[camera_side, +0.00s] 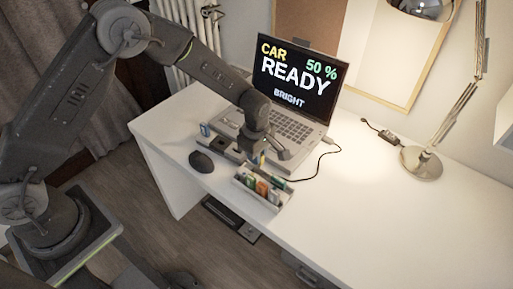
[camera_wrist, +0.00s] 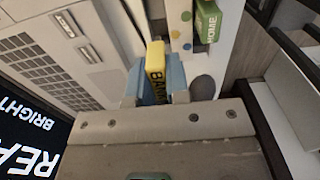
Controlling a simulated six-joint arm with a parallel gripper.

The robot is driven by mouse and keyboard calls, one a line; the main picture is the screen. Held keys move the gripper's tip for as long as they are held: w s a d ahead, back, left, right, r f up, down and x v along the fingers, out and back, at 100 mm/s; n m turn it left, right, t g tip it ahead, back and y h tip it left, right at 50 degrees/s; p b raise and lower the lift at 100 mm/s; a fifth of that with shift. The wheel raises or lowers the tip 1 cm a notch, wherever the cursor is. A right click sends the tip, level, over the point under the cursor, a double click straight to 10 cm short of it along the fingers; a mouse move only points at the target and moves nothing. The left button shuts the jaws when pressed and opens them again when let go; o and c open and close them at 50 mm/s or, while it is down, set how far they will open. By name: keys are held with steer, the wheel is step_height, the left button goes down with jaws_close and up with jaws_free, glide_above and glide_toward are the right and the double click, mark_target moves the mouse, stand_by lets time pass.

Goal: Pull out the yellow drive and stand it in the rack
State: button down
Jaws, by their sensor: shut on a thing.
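The yellow drive (camera_wrist: 155,62), with partly hidden dark lettering, is between the blue fingertips of my gripper (camera_wrist: 155,82) in the wrist view. My gripper is shut on it. In the side view my gripper (camera_side: 261,158) is beside the laptop's front right corner, just behind the rack. The rack (camera_side: 244,184) is a small pale tray near the desk's front edge, holding several coloured drives, orange and green among them. The wrist view shows part of the rack (camera_wrist: 187,38) with coloured dots and a green drive (camera_wrist: 207,20) marked HOME. The yellow drive's lower end is hidden.
The open laptop (camera_side: 285,127) stands behind my gripper, its screen reading CAR READY, 50 % and BRIGHT. A dark mouse (camera_side: 201,162) lies left of the rack. A black cable (camera_side: 320,160) runs right of the laptop. A lamp (camera_side: 422,163) stands farther right. The desk's right front is clear.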

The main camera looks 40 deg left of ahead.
steer(key=shift+f, duration=0.45)
steer(key=shift+f, duration=1.9)
stand_by(0.9)
steer(key=c, duration=1)
jaws_free()
step_height(320, 180, up, 14)
steer(key=shift+f, duration=0.1)
